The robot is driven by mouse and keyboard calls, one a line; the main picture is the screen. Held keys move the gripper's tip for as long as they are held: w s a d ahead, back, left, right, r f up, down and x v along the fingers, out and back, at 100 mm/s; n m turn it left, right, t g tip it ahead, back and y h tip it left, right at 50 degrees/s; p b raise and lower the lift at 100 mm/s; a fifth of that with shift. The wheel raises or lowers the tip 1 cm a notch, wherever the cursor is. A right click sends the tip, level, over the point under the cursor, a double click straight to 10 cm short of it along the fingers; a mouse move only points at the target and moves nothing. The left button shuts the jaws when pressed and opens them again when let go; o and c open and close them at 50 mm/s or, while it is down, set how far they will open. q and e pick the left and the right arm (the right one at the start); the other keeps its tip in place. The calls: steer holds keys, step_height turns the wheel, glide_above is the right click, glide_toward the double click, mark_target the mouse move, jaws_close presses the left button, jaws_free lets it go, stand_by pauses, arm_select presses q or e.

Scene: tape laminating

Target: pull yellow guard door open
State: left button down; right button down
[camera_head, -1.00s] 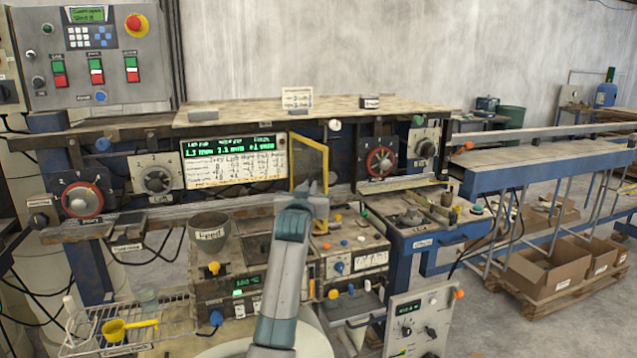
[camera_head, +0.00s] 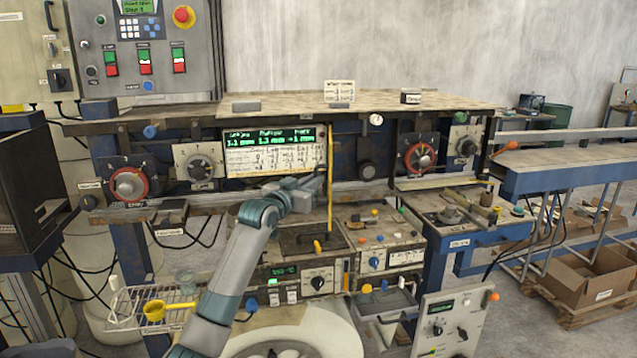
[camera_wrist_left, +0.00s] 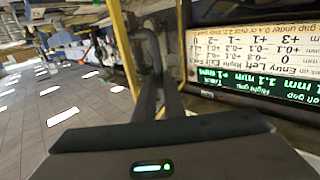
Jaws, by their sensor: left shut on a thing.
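The yellow guard door (camera_head: 331,165) shows as a thin upright yellow strip, nearly edge-on, just right of the green-lit display panel. In the left wrist view its yellow frame (camera_wrist_left: 126,55) runs down beside the fingers. My left gripper (camera_head: 318,183) is at the door's left side, at about mid-height. In the left wrist view its dark fingers (camera_wrist_left: 168,92) are shut on the door's dark handle (camera_wrist_left: 150,52). The exact grip is partly hidden by the fingers. My right gripper is not in view.
The display panel (camera_head: 270,150) is close behind my left gripper. A control box with colored knobs (camera_head: 375,240) stands below and right of the door. A wire rack (camera_head: 140,305) with a yellow scoop (camera_head: 155,310) is at lower left. A bench (camera_head: 570,175) stands at right.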

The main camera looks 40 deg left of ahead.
arm_select(q)
steer(key=shift+a+r, duration=0.2)
steer(key=shift+a, duration=0.05)
steer(key=c, duration=2)
jaws_free()
steer(key=shift+o, duration=0.8)
steer(key=shift+w+f, duration=0.2)
steer(key=s+d+b, duration=0.3)
steer(key=s+b, duration=0.3)
steer(key=s, duration=1)
steer(key=shift+s+f, duration=0.3)
steer(key=shift+d, duration=0.1)
